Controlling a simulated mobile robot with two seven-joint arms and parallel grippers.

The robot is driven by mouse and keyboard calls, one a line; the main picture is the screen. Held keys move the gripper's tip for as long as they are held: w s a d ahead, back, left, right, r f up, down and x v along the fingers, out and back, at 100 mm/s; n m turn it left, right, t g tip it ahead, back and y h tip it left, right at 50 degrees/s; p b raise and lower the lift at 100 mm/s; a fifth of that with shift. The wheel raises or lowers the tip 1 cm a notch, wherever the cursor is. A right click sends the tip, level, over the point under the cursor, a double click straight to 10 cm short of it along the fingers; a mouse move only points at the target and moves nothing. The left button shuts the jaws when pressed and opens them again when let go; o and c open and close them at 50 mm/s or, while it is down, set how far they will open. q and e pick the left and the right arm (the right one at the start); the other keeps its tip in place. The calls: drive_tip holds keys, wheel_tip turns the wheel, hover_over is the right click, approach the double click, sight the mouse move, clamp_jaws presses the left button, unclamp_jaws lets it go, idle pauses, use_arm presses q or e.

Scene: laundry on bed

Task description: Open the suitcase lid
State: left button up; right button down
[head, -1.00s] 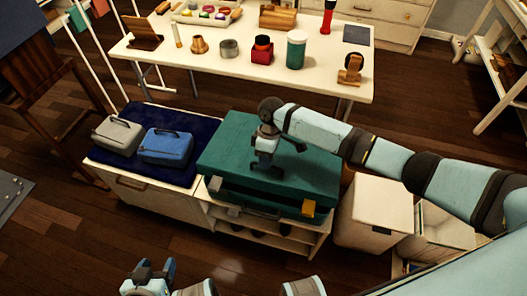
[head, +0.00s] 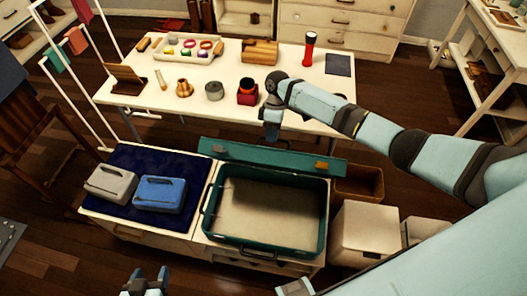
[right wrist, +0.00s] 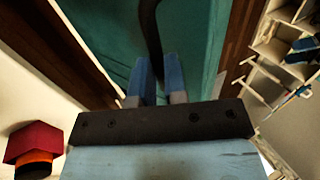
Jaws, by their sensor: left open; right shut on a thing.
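The teal suitcase (head: 323,226) stands open in the head view, its pale, empty inside showing. Its lid (head: 225,152) is swung up and back along the far side, seen nearly edge-on. My right gripper (head: 271,132) is at the lid's far side, near the middle. In the right wrist view my right gripper's blue fingers (right wrist: 159,82) are shut on a dark curved strip (right wrist: 149,35) over the teal lid surface (right wrist: 105,32). My left gripper (head: 147,279) is open and empty at the bottom edge of the head view, away from the suitcase.
A blue cloth pad (head: 150,161) with a grey case (head: 111,184) and a blue case (head: 160,194) lies left of the suitcase. Behind the lid is a white table (head: 313,92) with a red cup (head: 247,97) and other items. White boxes (head: 364,232) stand to the right.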

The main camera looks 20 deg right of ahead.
drive_tip(key=w+d+f+g+y+b, duration=0.1)
drive_tip(key=w+d+g+b, duration=0.1)
drive_tip(key=w+d+b, duration=0.2)
drive_tip(key=shift+w+d+f+g+b, duration=0.25)
drive_tip(key=shift+w+b, duration=0.2)
drive_tip(key=shift+w, duration=0.45)
drive_tip(key=c, duration=1.3)
unclamp_jaws()
drive_tip(key=shift+o, duration=0.7)
drive_tip(key=shift+w+d+y, duration=0.15)
drive_tip(key=shift+w+y, duration=0.15)
drive_tip(key=v, duration=1.3)
drive_tip(key=shift+w+r, duration=0.25)
drive_tip(key=shift+r, duration=0.05)
